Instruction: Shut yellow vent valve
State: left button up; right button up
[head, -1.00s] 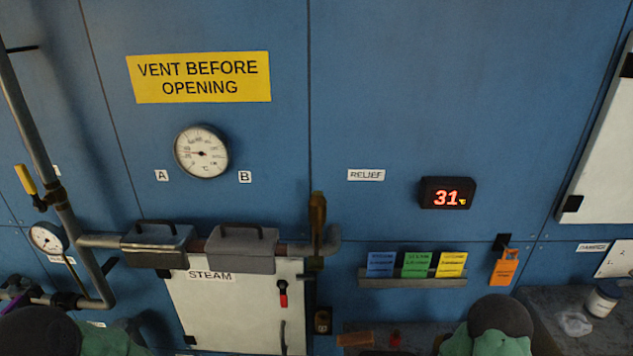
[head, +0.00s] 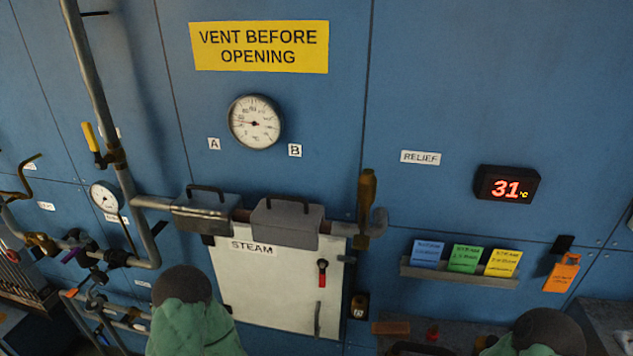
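The vent valve has a yellow handle (head: 91,137) and sits at the upper left on a grey pipe (head: 92,75) that runs up the blue wall. The handle stands nearly upright, leaning a little left, roughly along the pipe. A small white tag beside it is partly hidden. Parts of both my arms show at the bottom edge, with green covers and dark round tops. Neither gripper shows, and nothing touches the yellow handle.
A white STEAM door (head: 265,285) is at lower centre, with grey clamp blocks (head: 287,222) above it. A pressure gauge (head: 104,197) sits below the valve. More pipes and valves fill the lower left. Coloured cards stand on a ledge (head: 460,275) at right.

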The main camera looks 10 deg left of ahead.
aim_at(100, 164)
jog(key=j+u, duration=0.1)
jog(key=u, duration=0.4)
jog(key=j+u, duration=0.15)
jog(key=u, duration=0.3)
jog(key=j+u, duration=0.15)
jog(key=u, duration=0.35)
